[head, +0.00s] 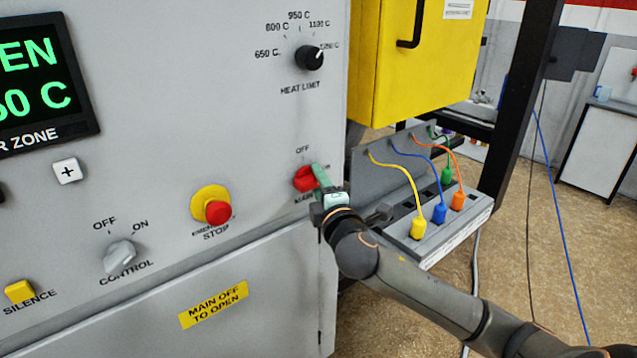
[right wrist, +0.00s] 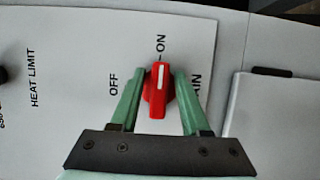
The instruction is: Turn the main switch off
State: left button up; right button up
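The red main switch (head: 304,180) is a rotary knob at the lower right of the grey furnace panel. In the right wrist view the knob (right wrist: 159,90) has a white line pointing at ON, with OFF printed to its left. My right gripper (head: 319,177) is at the knob. Its two green fingers (right wrist: 161,76) stand on either side of the knob. They look open around it with small gaps, though contact at the tips is hard to tell. The finger partly covers the MAIN label. My left gripper is not in view.
A red emergency stop (head: 217,211) and the control knob (head: 119,254) are left of the switch, and the heat limit knob (head: 310,58) is above. A socket box (head: 478,219) with coloured plugs stands close to my right arm, below a yellow cabinet (head: 430,70).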

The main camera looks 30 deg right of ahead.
grip_shut()
